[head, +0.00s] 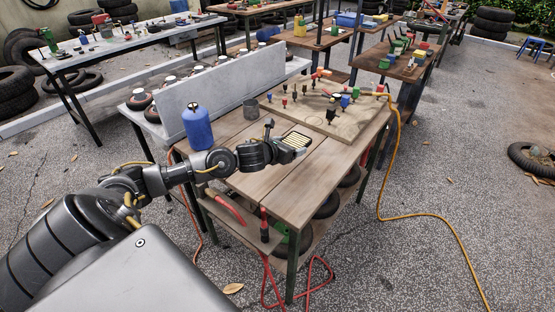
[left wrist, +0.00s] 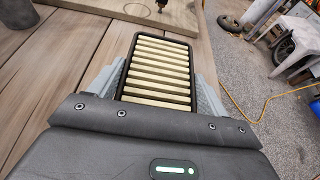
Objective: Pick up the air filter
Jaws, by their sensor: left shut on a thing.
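The air filter (left wrist: 158,72) is a flat black-framed rectangle with cream pleats. In the left wrist view it sits between the two grey fingers of my left gripper (left wrist: 160,85), which are shut on its long sides. In the head view the air filter (head: 296,141) is at the end of my left gripper (head: 290,146), over the wooden cart top (head: 262,190). I cannot tell whether the filter still touches the wood. My right gripper is not in view.
A blue bottle (head: 197,128) and a grey cup (head: 250,108) stand behind my left arm. A wooden board (head: 340,125) with several small coloured fittings lies at the back right. A yellow hose (head: 385,170) hangs off the right side. The front of the cart top is clear.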

